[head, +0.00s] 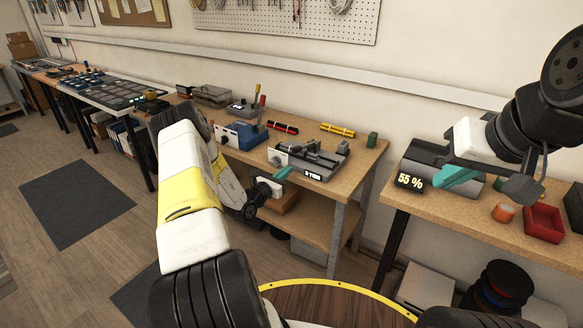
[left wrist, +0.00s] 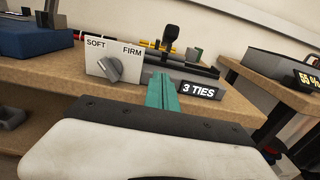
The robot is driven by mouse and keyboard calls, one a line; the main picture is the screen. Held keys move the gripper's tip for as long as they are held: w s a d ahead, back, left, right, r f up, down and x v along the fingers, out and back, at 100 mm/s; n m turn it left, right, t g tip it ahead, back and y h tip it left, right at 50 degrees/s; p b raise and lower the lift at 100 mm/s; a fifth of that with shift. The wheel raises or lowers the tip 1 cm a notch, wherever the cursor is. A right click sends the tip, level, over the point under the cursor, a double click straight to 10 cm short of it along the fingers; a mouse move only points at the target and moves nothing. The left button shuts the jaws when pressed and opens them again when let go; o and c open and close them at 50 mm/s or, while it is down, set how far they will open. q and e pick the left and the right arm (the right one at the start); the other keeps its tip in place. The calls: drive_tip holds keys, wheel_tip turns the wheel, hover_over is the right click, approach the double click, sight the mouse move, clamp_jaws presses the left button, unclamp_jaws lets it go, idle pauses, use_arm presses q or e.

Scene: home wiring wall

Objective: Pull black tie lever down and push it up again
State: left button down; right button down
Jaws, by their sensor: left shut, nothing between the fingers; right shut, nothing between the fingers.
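The tie machine (head: 318,171) stands on the workbench and bears a "3 TIES" display (left wrist: 199,90). Its black lever (left wrist: 171,40) stands up behind the display in the left wrist view, its wide black knob at the top. A white plate with a SOFT/FIRM dial (left wrist: 114,68) is at the machine's left. My left gripper (head: 284,172) has teal fingers, shut and empty, in front of the machine and below the lever knob; they also show in the left wrist view (left wrist: 162,88). My right gripper (head: 460,176) is shut and empty before the grey box at the right.
The grey box with a "55 %" display (head: 410,181) stands on the right bench near a red bin (head: 543,223) and an orange cup (head: 503,212). A blue device (head: 240,134) with a red-handled lever is left of the tie machine. Red and yellow bundles lie behind.

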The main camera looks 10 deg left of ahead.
use_arm(q)
drive_tip(key=w+r, duration=0.1)
drive_tip(key=w+d+r, duration=0.1)
drive_tip(key=shift+w+r, duration=0.3)
drive_tip(key=shift+w, duration=0.05)
drive_tip(key=shift+w+r, duration=0.15)
drive_tip(key=shift+r, duration=0.55)
